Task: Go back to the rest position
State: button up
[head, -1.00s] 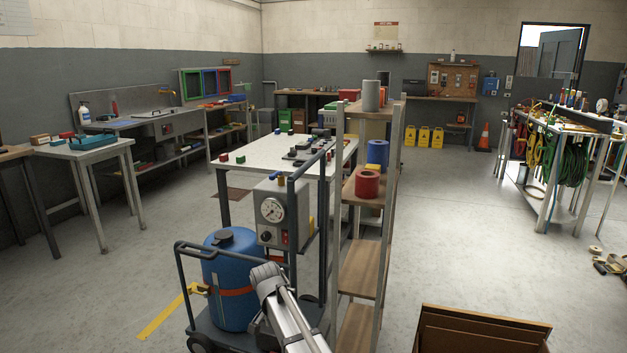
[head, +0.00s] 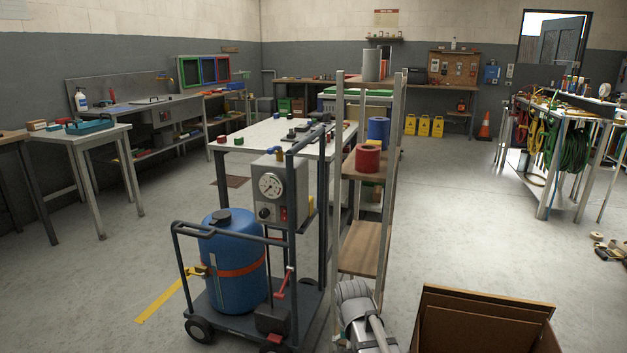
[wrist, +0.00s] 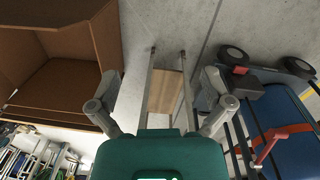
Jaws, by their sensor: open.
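My gripper (wrist: 160,84) shows in the wrist view with its two grey fingers spread wide apart. It is open, and nothing is between the fingertips. Beyond the gap are the shelf rack and the pale floor. A part of my arm (head: 362,318) shows at the bottom of the head view, in front of the shelf rack and left of the cardboard box. The gripper cannot be made out in the head view.
The narrow shelf rack (head: 367,247) holds a red roll (head: 368,158) and a blue roll (head: 378,131). A cart with a blue tank (head: 235,265) stands left of my arm. An open cardboard box (head: 484,325) is close on the right. Floor (head: 470,220) beyond it is clear.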

jog(key=s+d+f+n+b, duration=0.2)
jog(key=s+d+f, duration=0.1)
jog(key=s+d, duration=0.4)
notch_tip(320, 180, up, 38)
jog(key=p, duration=3.7)
jog(key=shift+y+p, duration=0.3)
jog(key=shift+p, duration=0.05)
